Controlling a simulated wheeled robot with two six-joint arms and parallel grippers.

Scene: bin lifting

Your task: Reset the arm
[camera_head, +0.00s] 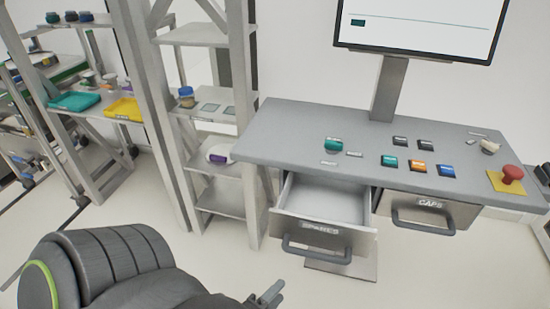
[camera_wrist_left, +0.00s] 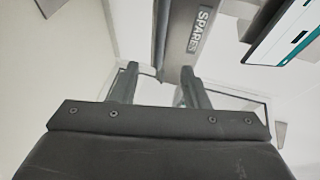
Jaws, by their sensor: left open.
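My left arm comes in at the lower left of the head view. Its gripper (camera_head: 268,296) shows at the bottom edge, below and left of the pulled-out SPARES drawer (camera_head: 318,231). In the left wrist view the two fingers of the left gripper (camera_wrist_left: 158,88) stand apart with nothing between them. The SPARES drawer front also shows beyond them in the wrist view (camera_wrist_left: 188,40). The gripper looks apart from the drawer handle (camera_head: 316,249). My right gripper is not in either view.
The grey desk (camera_head: 290,140) holds several small coloured items, a monitor (camera_head: 420,25) and a red button (camera_head: 511,174). The CAPS drawer (camera_head: 425,211) is at right. A grey shelf rack (camera_head: 215,130) stands left of the desk. A teal tray (camera_head: 74,101) and yellow tray (camera_head: 124,110) lie farther left.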

